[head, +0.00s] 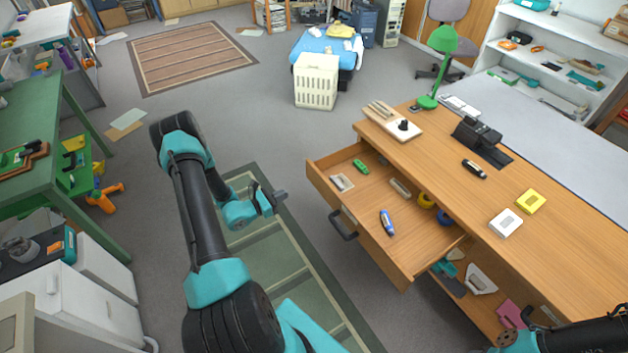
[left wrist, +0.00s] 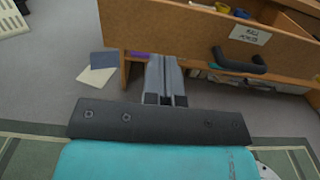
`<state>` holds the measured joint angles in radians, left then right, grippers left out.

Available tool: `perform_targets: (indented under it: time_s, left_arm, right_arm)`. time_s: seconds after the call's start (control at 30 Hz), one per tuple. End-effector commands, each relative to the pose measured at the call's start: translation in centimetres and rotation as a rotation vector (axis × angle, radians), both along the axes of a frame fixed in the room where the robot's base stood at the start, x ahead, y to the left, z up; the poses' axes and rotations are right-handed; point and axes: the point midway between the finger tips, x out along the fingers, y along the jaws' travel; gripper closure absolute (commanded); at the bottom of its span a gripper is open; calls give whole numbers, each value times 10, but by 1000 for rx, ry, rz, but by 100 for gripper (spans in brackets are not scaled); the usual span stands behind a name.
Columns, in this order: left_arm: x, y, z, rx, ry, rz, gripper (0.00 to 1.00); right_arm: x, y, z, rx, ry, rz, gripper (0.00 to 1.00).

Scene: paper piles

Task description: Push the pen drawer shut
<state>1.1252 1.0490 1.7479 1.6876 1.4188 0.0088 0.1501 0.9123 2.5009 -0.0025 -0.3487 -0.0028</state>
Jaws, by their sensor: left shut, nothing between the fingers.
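The wooden pen drawer (head: 410,262) is pulled out from the desk (head: 555,235). It holds a blue marker (head: 387,222), a green item (head: 361,167), a stapler-like item and tape rolls. Its dark handle (head: 342,225) is on the front face. In the left wrist view the drawer front (left wrist: 180,28) bears a white label (left wrist: 250,34) and the handle (left wrist: 239,64). My left gripper (head: 279,197) is shut and empty, left of the drawer front and apart from it. Its fingers (left wrist: 165,80) point toward the drawer front. My right gripper is out of view; part of that arm shows at bottom right.
An open shelf below the drawer holds several items, including a pink one (head: 511,313). A white note box (head: 505,222) and a yellow one (head: 530,201) lie on the desk. A white basket (head: 316,88) stands behind.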

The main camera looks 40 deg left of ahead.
Motion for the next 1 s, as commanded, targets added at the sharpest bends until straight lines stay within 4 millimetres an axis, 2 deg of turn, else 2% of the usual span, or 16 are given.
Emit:
perform_targets:
  time_s: [0.47, 0.67, 1.0]
  left_arm:
    - [7, -2, 0, 0, -2, 0, 100]
    - [29, -10, 0, 0, -3, -2, 100]
    - [84, -27, 0, 0, -3, -2, 100]
  right_arm:
    - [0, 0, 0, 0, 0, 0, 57]
    - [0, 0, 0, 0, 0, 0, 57]
    - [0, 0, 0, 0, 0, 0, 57]
